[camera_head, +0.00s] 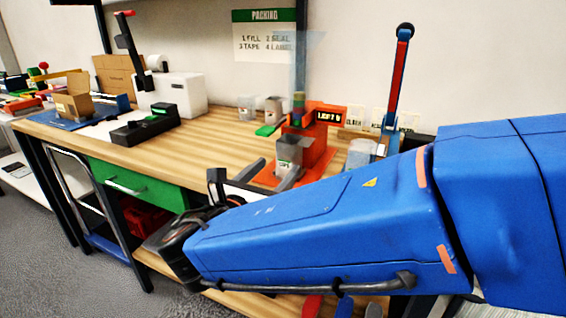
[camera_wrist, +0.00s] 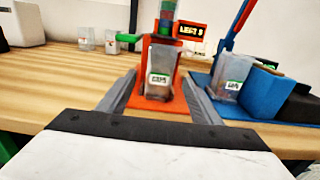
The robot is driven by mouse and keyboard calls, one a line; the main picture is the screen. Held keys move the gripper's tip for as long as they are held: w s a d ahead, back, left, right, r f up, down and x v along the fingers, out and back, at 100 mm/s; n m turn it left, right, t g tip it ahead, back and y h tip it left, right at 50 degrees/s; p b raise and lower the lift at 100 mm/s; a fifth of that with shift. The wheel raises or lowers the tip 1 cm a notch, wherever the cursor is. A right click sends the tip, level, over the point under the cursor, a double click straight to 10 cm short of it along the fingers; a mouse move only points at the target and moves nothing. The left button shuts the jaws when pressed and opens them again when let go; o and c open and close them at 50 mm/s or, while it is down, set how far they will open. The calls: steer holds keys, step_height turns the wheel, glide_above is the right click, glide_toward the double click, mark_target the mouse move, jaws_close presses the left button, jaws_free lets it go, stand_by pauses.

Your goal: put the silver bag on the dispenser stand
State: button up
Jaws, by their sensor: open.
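A silver-grey bag with a white and green label (camera_wrist: 158,82) stands upright on the base of the orange dispenser stand (camera_wrist: 178,104). In the head view the same bag (camera_head: 289,150) shows at the front of the orange stand (camera_head: 318,155). My gripper (camera_wrist: 160,92) is open, with one finger on each side of the bag in the wrist view. The fingers look apart from it. In the head view my gripper (camera_head: 273,174) is just in front of the stand, partly hidden by my arm. The bag's lower back is hidden.
Another labelled bag (camera_wrist: 231,76) stands by a blue stand (camera_wrist: 262,90) to the right. Small bags (camera_head: 247,107) stand at the back left of the wooden table (camera_head: 215,140). A black device (camera_head: 145,127) and a white machine (camera_head: 178,92) are further left. The table between is clear.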

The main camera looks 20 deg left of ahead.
steer(key=shift+s+a, duration=0.1)
steer(key=shift+s, duration=1.6)
